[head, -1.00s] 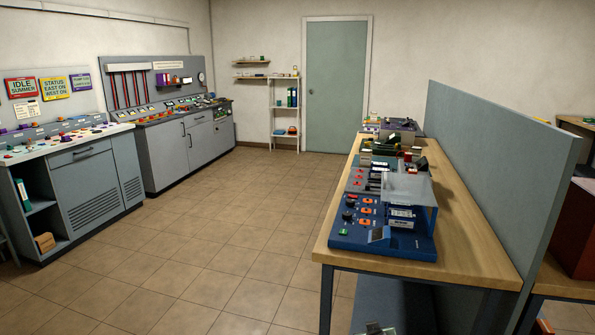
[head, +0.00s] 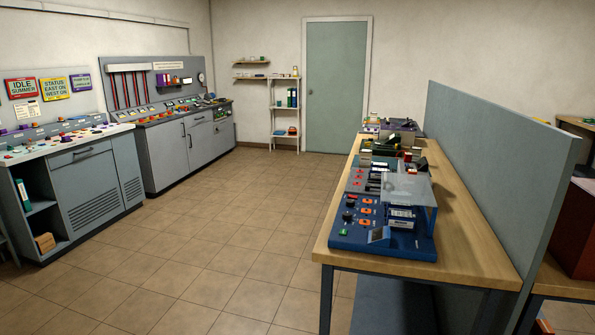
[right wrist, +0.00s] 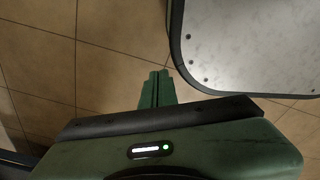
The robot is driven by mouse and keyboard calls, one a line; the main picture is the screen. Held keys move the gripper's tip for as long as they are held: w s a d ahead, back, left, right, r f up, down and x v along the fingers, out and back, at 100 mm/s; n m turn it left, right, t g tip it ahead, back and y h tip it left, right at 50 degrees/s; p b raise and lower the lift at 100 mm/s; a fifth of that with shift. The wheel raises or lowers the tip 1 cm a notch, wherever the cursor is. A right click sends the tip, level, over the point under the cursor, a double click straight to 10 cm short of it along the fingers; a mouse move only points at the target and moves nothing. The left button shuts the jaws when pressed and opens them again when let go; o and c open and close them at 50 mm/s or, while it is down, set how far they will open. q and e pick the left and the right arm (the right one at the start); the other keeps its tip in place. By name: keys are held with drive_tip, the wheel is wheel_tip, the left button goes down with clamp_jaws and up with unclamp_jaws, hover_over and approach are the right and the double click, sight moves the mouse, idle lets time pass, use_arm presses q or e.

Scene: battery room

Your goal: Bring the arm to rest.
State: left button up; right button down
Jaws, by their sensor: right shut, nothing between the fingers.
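My right gripper (right wrist: 155,88) shows in the right wrist view. Its two green fingers are together with nothing between them, and they point over the tiled floor. A green light glows on the gripper's body. Neither gripper shows in the head view now. My left gripper is in no view.
A wooden bench (head: 465,235) at right bears a blue control panel (head: 345,240) and several devices, with a grey partition (head: 500,190) behind. Grey control cabinets (head: 85,185) line the left wall. A green door (head: 336,90) is at the back. The tiled floor (head: 220,240) between is clear.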

drive_tip(key=shift+g, duration=0.3)
drive_tip(key=s, duration=0.5)
drive_tip(key=shift+d+f, duration=0.1)
drive_tip(key=shift+f, duration=0.05)
